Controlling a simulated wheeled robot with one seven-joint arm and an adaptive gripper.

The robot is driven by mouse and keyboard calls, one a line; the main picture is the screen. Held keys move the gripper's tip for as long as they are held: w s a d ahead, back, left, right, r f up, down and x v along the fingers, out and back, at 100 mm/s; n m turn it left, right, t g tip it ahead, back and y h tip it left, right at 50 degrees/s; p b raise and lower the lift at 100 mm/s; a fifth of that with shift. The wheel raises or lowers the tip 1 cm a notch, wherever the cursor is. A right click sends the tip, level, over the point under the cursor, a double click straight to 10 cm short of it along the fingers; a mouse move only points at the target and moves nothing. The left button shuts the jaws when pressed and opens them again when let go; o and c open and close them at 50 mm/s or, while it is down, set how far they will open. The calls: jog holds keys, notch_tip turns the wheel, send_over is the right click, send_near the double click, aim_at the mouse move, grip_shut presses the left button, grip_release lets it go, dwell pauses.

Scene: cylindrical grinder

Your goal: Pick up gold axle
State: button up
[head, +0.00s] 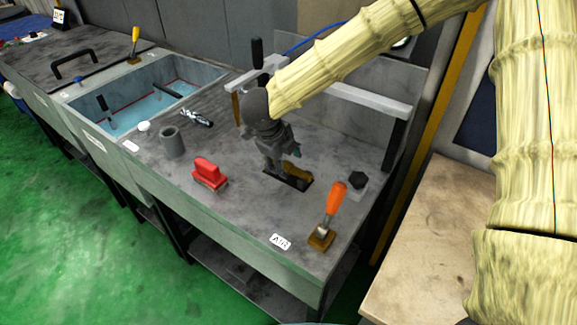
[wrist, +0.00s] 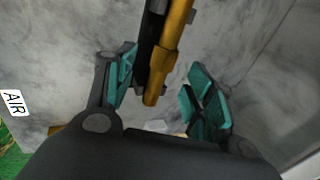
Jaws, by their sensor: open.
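The gold axle (head: 298,172) lies on a dark base on the grey worktop, partly hidden by my gripper in the head view. In the wrist view, the gold axle (wrist: 175,45) runs lengthwise beside a black part (wrist: 151,40), its narrower end nearest my gripper. My gripper (head: 284,160) points down over the axle. Its teal finger pads (wrist: 164,92) stand apart, one on each side of the axle's near end, with gaps visible. My gripper is open and holds nothing.
An orange-handled tool (head: 332,208) stands to the right front, and a black knob (head: 357,181) on a grey block at the right. A water-filled basin (head: 150,112) lies farther left.

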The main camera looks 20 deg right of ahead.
aim_at(286, 164)
jog(key=w+f, duration=0.2)
jog(key=f, duration=0.1)
jog(key=shift+w+d+p, duration=0.25)
jog(key=shift+w+p, duration=0.1)
jog(key=shift+w, duration=0.05)
jog(key=shift+d+f, duration=0.15)
jog(key=shift+f, duration=0.15)
jog(key=shift+s+d, duration=0.15)
jog(key=shift+s, duration=0.5)
jog(key=shift+s+r, duration=0.25)
jog(key=shift+s, duration=0.2)
jog(key=shift+w+f, duration=0.6)
jog(key=shift+w, duration=0.15)
jog(key=c, duration=0.4)
jog(key=shift+c, duration=1.4)
jog(key=shift+s+r, duration=0.3)
grip_shut()
jog(key=shift+w, duration=0.2)
